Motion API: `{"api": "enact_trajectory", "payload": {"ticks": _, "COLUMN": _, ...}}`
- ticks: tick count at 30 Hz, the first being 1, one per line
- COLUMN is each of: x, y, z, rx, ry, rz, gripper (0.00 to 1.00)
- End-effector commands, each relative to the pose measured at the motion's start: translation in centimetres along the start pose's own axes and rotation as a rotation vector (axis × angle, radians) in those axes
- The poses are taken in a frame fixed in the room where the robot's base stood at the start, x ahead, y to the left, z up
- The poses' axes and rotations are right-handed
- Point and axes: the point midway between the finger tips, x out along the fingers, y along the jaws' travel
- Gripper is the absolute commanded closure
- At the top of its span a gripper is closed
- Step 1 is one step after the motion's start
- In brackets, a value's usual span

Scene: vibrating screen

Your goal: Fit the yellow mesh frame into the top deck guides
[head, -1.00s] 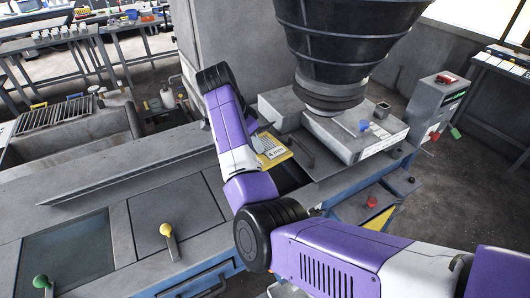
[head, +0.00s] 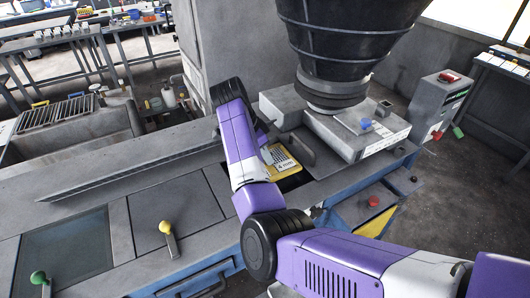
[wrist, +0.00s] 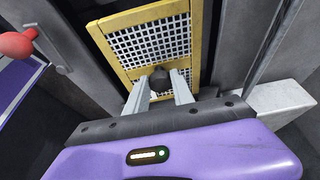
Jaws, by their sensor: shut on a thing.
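The yellow mesh frame (wrist: 150,40) fills the upper middle of the wrist view, with a white-and-black mesh and a dark knob (wrist: 160,78) near its lower edge. My gripper (wrist: 161,84) has its two fingers closed on this knob. In the head view the frame (head: 284,161) shows partly, beside my purple arm and over the machine deck; my fingers are hidden there. A dark opening (head: 296,182) lies just below the frame. Grey rails (wrist: 230,50) run right of the frame in the wrist view, with a dark gap between. I cannot tell whether the frame is seated in the guides.
A large black hopper (head: 345,50) hangs above a grey block (head: 358,138) right of the frame. A red knob (wrist: 17,45) is at the left of the wrist view. Yellow (head: 165,227) and green (head: 39,278) levers stand on the front deck.

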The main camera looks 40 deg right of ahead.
Motion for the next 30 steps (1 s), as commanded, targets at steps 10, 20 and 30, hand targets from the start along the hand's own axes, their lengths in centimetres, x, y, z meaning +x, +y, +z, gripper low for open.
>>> {"api": "enact_trajectory", "payload": {"ticks": 10, "x": 3.1, "y": 0.0, "z": 1.2, "rx": 0.000, "ry": 0.001, "rz": -0.001, "gripper": 1.00}}
{"api": "enact_trajectory", "payload": {"ticks": 20, "x": 4.3, "y": 0.0, "z": 1.8, "rx": 0.000, "ry": 0.000, "rz": -0.001, "gripper": 1.00}}
{"api": "enact_trajectory", "payload": {"ticks": 30, "x": 4.2, "y": 0.0, "z": 1.8, "rx": 0.000, "ry": 0.001, "rz": -0.002, "gripper": 1.00}}
